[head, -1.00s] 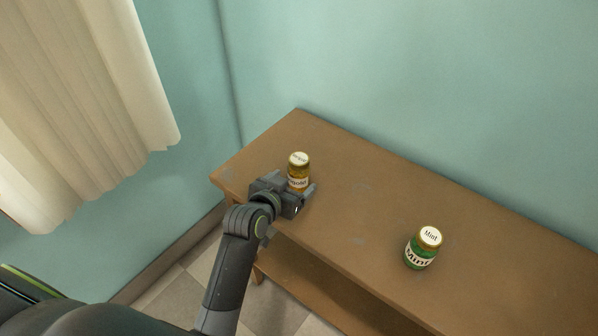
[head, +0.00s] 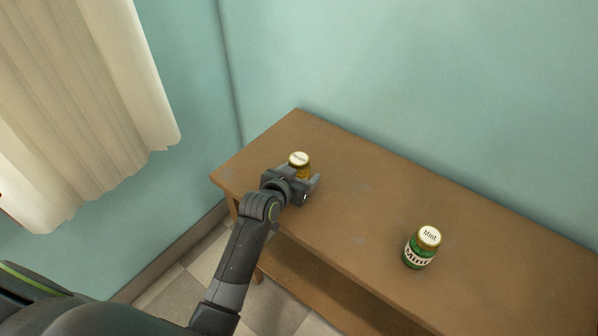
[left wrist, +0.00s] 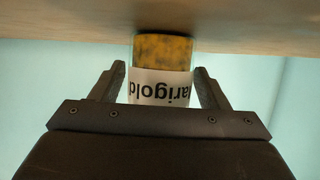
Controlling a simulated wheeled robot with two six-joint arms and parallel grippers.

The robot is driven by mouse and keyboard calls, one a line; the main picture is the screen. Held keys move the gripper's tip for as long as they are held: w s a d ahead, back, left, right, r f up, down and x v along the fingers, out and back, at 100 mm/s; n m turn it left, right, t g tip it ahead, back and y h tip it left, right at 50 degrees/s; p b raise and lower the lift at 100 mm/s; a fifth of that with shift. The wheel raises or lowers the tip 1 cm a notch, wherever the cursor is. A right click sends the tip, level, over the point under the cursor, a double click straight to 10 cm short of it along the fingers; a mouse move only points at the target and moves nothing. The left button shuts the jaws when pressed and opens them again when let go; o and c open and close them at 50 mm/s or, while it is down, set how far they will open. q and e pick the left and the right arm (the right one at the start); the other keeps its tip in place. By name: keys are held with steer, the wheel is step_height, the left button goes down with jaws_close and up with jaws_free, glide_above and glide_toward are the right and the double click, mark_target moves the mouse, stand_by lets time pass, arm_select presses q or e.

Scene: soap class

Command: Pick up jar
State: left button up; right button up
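A marigold jar (head: 299,161) with a yellow-brown body and pale lid stands upright near the left end of the wooden table (head: 350,215). My left gripper (head: 304,185) is at its near side and hides its lower part. In the left wrist view the jar (left wrist: 162,88) appears upside down, with its white label between the two spread fingers of the left gripper (left wrist: 160,85). A gap shows on each side, so the fingers are open around it. A green mint jar (head: 421,249) stands upright farther right, apart from the gripper. My right gripper is out of view.
The tabletop between the two jars is clear. A teal wall (head: 420,90) runs behind the table, and a pale curtain (head: 75,100) hangs at the left. A lower shelf (head: 310,280) lies under the tabletop.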

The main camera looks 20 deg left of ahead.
arm_select(q)
steer(key=c, duration=1)
steer(key=shift+r, duration=0.15)
